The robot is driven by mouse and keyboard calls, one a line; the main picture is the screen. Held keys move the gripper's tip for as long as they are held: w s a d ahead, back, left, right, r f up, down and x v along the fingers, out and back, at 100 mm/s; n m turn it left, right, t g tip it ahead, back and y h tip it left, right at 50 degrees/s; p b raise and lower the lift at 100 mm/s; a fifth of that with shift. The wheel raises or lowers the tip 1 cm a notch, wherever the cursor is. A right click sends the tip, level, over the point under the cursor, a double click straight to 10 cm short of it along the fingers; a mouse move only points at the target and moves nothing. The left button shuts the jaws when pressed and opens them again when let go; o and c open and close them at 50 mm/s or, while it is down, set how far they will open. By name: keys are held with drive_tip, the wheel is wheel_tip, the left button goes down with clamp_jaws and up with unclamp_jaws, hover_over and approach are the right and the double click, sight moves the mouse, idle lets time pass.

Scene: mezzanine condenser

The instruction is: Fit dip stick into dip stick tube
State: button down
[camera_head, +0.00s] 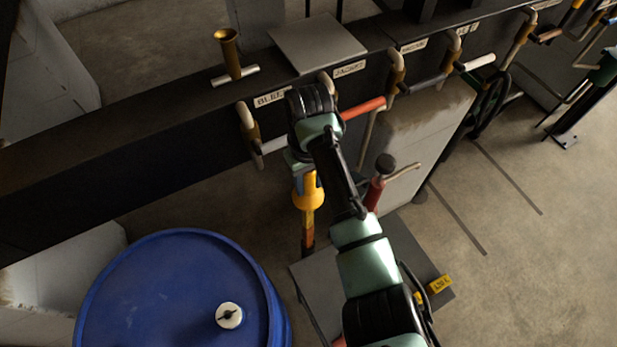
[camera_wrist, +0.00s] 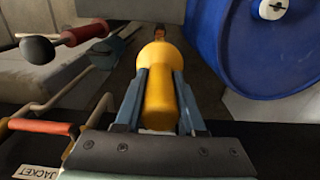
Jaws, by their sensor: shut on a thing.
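My gripper (camera_head: 300,165) is shut on the yellow handle of the dip stick (camera_head: 308,195). In the wrist view the handle (camera_wrist: 158,100) lies between the two blue-grey fingers of my gripper (camera_wrist: 159,76), and its rounded collar sticks out past them. A narrow orange and dark part extends beyond the collar; its far end is hard to make out. A brass tube with a flared mouth (camera_head: 230,55), which looks like the dip stick tube, stands upright on the black beam, up and left of my gripper. The dip stick is apart from it.
A blue drum (camera_head: 170,285) stands at lower left; it also shows in the wrist view (camera_wrist: 245,45). A red valve-like part with a black knob (camera_head: 380,180) is close right of my gripper. Labelled pipes and coloured handles (camera_head: 362,108) line the black beam (camera_head: 110,145). A grey plate (camera_head: 317,42) lies beside the tube.

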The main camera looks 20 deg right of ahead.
sight(309, 220)
drive_tip(key=shift+f+b, duration=5.05)
drive_tip(key=shift+f, duration=3.05)
drive_tip(key=shift+f+b, duration=6.65)
drive_tip(key=shift+f, duration=1.85)
drive_tip(key=shift+c, duration=2.2)
unclamp_jaws()
wheel_tip(309, 220, up, 13)
drive_tip(key=shift+p, duration=0.6)
